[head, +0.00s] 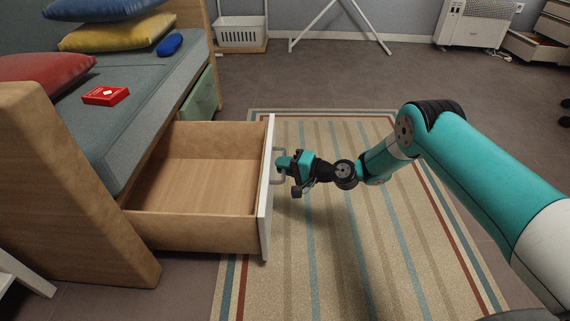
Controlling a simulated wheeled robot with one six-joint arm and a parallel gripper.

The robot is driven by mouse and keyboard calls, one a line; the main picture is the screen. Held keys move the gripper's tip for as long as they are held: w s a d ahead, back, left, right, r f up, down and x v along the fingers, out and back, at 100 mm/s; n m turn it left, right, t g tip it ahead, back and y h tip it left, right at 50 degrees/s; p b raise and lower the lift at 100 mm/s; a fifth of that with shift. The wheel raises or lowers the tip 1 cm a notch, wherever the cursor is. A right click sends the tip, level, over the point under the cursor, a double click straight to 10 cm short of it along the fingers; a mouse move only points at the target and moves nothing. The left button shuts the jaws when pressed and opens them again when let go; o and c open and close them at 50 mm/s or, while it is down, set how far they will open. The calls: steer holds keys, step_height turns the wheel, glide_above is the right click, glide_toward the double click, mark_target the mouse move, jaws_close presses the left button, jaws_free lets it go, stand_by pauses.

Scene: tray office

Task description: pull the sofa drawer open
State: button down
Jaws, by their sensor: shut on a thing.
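The sofa drawer (266,215) stands well out from under the sofa, toward the right. Its wooden inside is visible and looks empty. Its white front carries a grey bar handle (277,180). My gripper (283,165) reaches in from the right and is shut on the handle. The fingertips are small in this view and partly hidden by the gripper body. The sofa (160,95) has a grey seat and wooden sides.
A striped rug (330,250) lies under my arm, with clear floor beyond it. Cushions (115,32) and a red box (106,95) lie on the sofa. A green drawer front (199,100) is farther along. A white basket (240,33), drying rack and heater (476,24) stand behind.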

steer(key=shift+a, duration=0.1)
steer(key=c, duration=1.2)
jaws_free()
steer(key=p+v, duration=0.8)
steer(key=v, duration=0.9)
steer(key=shift+d+p, duration=0.25)
steer(key=shift+p, duration=0.1)
